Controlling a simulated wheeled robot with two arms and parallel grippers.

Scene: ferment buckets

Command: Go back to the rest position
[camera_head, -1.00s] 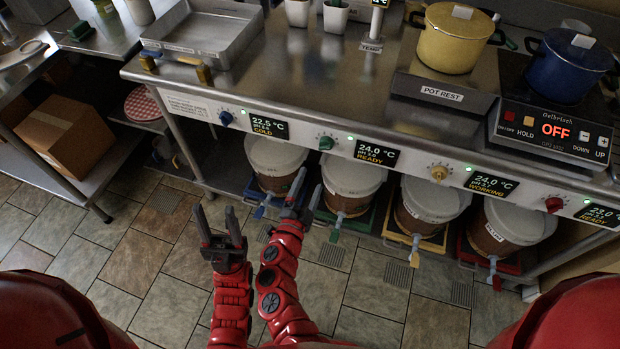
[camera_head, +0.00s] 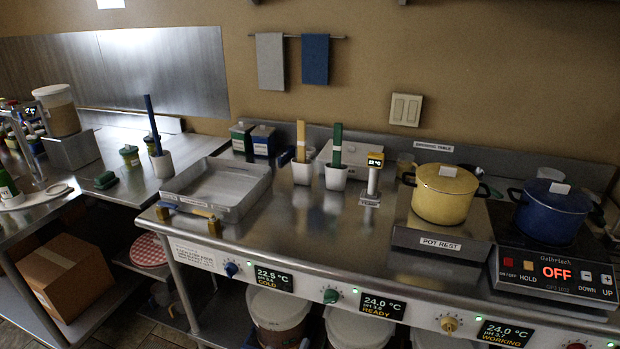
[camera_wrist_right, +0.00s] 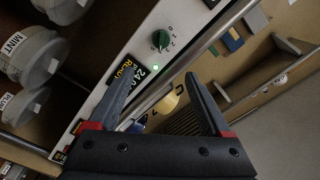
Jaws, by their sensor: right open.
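My right gripper (camera_wrist_right: 152,110) shows in the right wrist view with its two dark fingers spread apart and nothing between them. Beyond the fingers are the front panel of the counter, a green knob (camera_wrist_right: 160,40) and a lit display (camera_wrist_right: 130,75). I cannot judge the gap between the fingers and the panel. In the head view neither gripper nor arm shows. The steel counter (camera_head: 310,255) there carries a yellow pot (camera_head: 443,195) on the pot rest and a blue pot (camera_head: 552,212) on the hob.
White buckets (camera_head: 277,312) stand under the counter. A steel tray (camera_head: 215,190), white cups with tools (camera_head: 335,178) and a thermometer (camera_head: 374,178) stand on top. A cardboard box (camera_head: 68,278) sits on a low shelf at the left. The counter's middle is clear.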

